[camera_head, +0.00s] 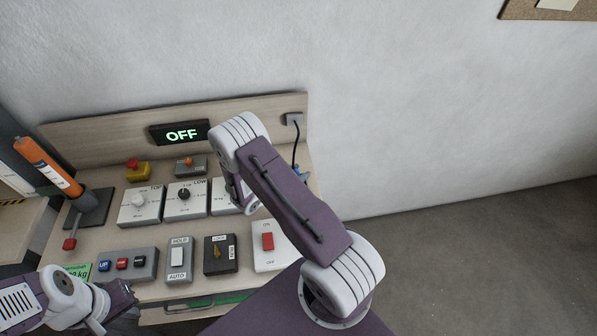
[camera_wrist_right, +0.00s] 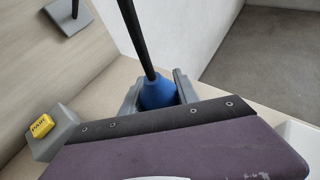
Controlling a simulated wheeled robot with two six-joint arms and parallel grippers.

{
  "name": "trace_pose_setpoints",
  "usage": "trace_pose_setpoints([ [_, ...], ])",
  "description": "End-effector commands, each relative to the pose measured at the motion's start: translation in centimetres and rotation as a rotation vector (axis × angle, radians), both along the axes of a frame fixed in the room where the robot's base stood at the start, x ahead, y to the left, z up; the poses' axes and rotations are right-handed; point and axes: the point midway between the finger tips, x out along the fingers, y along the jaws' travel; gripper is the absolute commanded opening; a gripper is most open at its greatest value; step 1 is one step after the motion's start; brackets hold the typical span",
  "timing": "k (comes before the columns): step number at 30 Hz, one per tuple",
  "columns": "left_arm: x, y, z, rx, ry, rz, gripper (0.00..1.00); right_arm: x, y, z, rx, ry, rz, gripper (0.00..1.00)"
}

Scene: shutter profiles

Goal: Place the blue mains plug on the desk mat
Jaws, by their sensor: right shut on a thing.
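The blue mains plug (camera_wrist_right: 157,92) sits between the two grey fingers of my right gripper (camera_wrist_right: 160,86) in the right wrist view, with a black cable rising from it. In the head view a small blue part of the plug (camera_head: 297,168) shows beside my right arm, below the wall socket; my right gripper is mostly hidden there. My left gripper (camera_head: 122,300) is low at the left, near the desk's front edge; its fingers are too unclear to judge. I cannot make out a desk mat in either view.
The desk holds several control boxes, among them a red ON switch (camera_head: 267,241), a HOLD/AUTO switch (camera_head: 179,257) and a row of buttons (camera_head: 127,264). A yellow-topped box (camera_wrist_right: 43,126) is near my right gripper.

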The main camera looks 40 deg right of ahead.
Motion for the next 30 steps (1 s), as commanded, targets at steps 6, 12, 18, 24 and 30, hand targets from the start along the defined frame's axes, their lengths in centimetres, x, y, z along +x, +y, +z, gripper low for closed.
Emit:
trace_pose_setpoints([
  [6,0.0,0.0,-0.1,0.000,0.000,0.000,0.00,0.0,0.0,-0.1,-0.001,-0.001,0.001,0.00],
  [12,0.0,0.0,-0.4,0.000,0.000,0.000,0.00,0.0,0.0,-0.3,0.000,0.000,0.001,0.58],
  [18,0.0,0.0,-0.4,0.000,0.000,0.000,0.00,0.0,0.0,-0.3,-0.001,-0.001,0.001,0.58],
  [24,0.0,0.0,0.0,0.000,0.000,0.000,0.00,0.0,0.4,0.3,-0.001,-0.001,0.003,0.58],
  [30,0.0,0.0,-0.6,0.000,0.000,0.000,0.00,-0.7,4.1,1.9,-0.001,-0.002,0.008,0.58],
])
